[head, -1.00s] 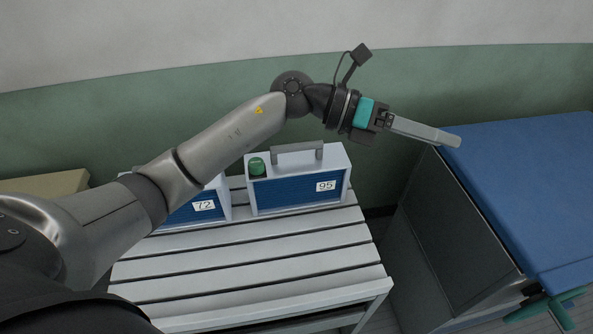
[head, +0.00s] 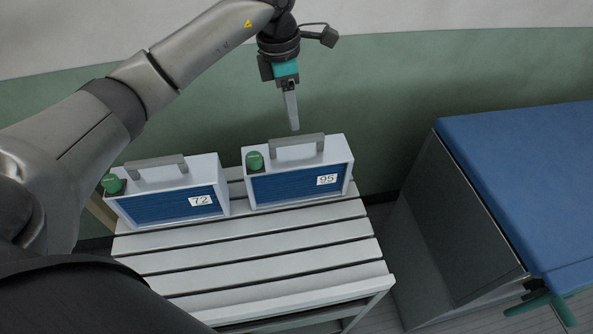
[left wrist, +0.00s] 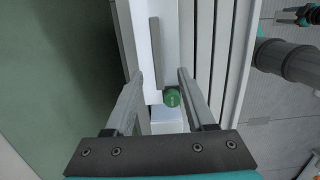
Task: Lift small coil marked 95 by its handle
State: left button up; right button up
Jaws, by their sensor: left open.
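The small coil marked 95 (head: 300,186) is a light grey box with a blue front, a grey handle (head: 297,143) on top and a green knob (head: 254,161) at its left end. It stands upright on a slatted bench. My left gripper (head: 294,128) is open and points down just above and behind the handle. In the left wrist view, the open fingers (left wrist: 161,75) straddle the box top, with the handle (left wrist: 156,52) and green knob (left wrist: 172,97) between them in the picture. No contact is evident. My right gripper is not recognisable in either view.
A similar coil marked 72 (head: 165,205) stands just left of it, with a narrow gap. The slatted bench (head: 270,263) is clear in front. A blue-topped table (head: 530,190) stands to the right. A green wall (head: 400,90) rises close behind.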

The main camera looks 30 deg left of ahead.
aim_at(297, 136)
pick_arm(q)
jog(key=f, duration=0.6)
jog(key=w+f, duration=0.1)
jog(key=f, duration=0.2)
jog(key=shift+d+f, duration=0.3)
jog(key=shift+d, duration=0.05)
grip_shut()
dwell(0.9)
jog(key=shift+w+r, duration=0.25)
jog(key=shift+w, duration=0.05)
